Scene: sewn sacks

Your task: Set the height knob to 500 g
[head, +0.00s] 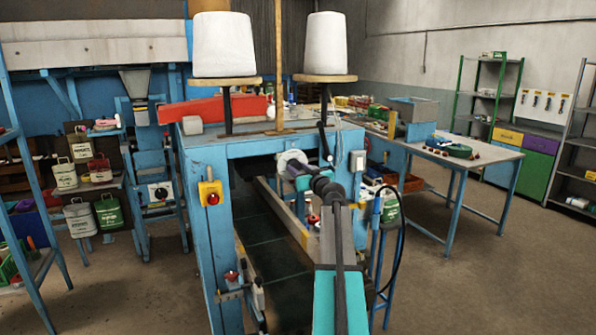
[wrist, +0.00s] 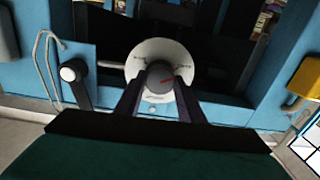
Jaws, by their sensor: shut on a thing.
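A white round dial (wrist: 145,54) with a dark grey knob (wrist: 157,74) at its centre sits at the middle of the wrist view. A red pointer line on the knob points right and slightly up. The dial's printed marks are too small to read. The fingers of my gripper (wrist: 159,86) lie on either side of the knob and are shut on it. In the head view the dial (head: 290,160) shows on the blue machine frame, and my gripper (head: 302,178) reaches it, hiding the knob.
A black lever with a white end (wrist: 68,74) is left of the dial. A yellow box (wrist: 306,84) is at the right. Two white thread cones (head: 223,45) stand above the blue frame (head: 196,240). A conveyor belt (head: 268,245) runs below.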

